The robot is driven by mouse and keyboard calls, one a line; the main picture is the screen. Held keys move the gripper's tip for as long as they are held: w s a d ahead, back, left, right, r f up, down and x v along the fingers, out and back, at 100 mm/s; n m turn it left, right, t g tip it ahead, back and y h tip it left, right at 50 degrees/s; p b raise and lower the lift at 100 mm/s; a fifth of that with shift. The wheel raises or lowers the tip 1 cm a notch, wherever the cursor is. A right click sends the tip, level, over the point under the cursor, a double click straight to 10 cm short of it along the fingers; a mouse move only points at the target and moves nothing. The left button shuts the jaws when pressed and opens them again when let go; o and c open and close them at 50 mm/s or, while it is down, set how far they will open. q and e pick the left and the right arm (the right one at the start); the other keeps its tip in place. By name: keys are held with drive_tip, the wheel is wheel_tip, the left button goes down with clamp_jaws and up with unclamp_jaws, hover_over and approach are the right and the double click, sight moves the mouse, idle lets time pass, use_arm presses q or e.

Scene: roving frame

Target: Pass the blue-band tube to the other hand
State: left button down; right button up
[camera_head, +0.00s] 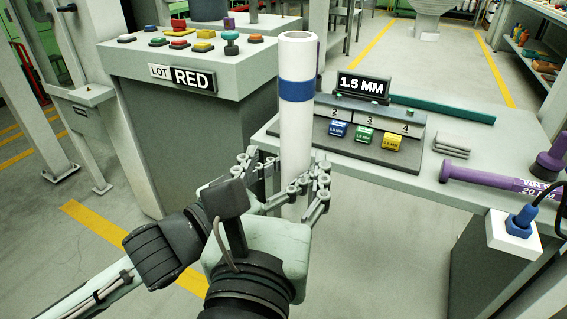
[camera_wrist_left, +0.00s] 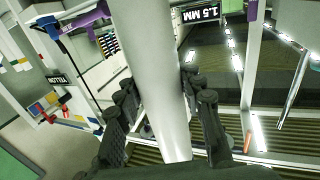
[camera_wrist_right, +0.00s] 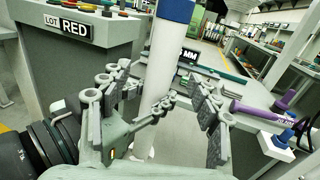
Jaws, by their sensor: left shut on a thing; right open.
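The blue-band tube (camera_head: 297,60) is a tall white cylinder standing roughly upright, with its blue band near the upper end. My left gripper (camera_head: 285,178) is shut on it below the band, reaching in from the left. In the left wrist view the plain white tube (camera_wrist_left: 150,60) runs between the dark fingers. My right gripper (camera_wrist_right: 152,108) is open; in its wrist view the tube (camera_wrist_right: 165,55) shows between its spread fingers. The fingers of both grippers overlap in the head view, so the right gripper's exact gap to the tube is unclear.
A grey console (camera_head: 215,78) with coloured buttons and a "LOT RED" sign stands behind to the left. A bench (camera_head: 450,205) to the right carries a "1.5 MM" display (camera_head: 362,87), numbered coloured blocks (camera_head: 365,136) and a purple tool (camera_head: 490,180). Open floor lies at lower left.

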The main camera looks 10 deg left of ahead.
drive_tip(key=w, duration=1.1)
drive_tip(key=shift+w+d, duration=0.3)
drive_tip(key=shift+w, duration=0.1)
drive_tip(key=shift+c, duration=0.5)
drive_tip(key=c, duration=1)
use_arm(q)
drive_tip(key=shift+s+d, duration=0.1)
use_arm(e)
drive_tip(key=shift+a, duration=0.15)
clamp_jaws()
use_arm(q)
drive_tip(key=c, duration=1.3)
unclamp_jaws()
drive_tip(key=o, duration=0.4)
